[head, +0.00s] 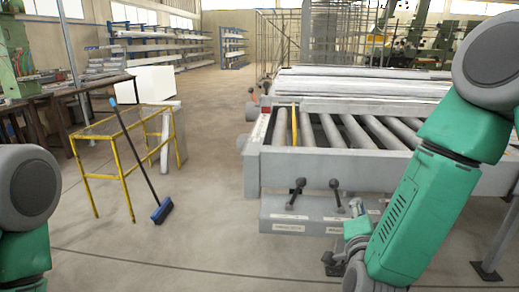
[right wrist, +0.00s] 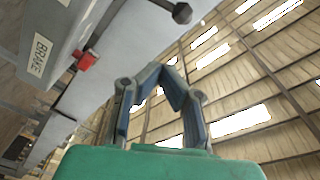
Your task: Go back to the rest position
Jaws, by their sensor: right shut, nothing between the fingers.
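My right arm comes in from the right in the head view. Its gripper (head: 333,262) hangs low in front of the bench's control panel (head: 285,212), partly hidden by my own arm. In the right wrist view the fingers of this gripper (right wrist: 158,74) meet at their tips, with nothing between them. Two black-knobbed levers (head: 297,189) (head: 335,187) stand on the panel, above and left of the gripper. My left arm shows only at the left edge of the head view; its gripper is out of the picture.
The roller bench (head: 330,165) fills the right side. In the right wrist view a BRAKE label (right wrist: 40,55), a red knob (right wrist: 86,61) and a black ball-ended lever (right wrist: 181,13) lie near the gripper. A yellow frame (head: 125,165) and broom (head: 161,210) stand left; floor between is clear.

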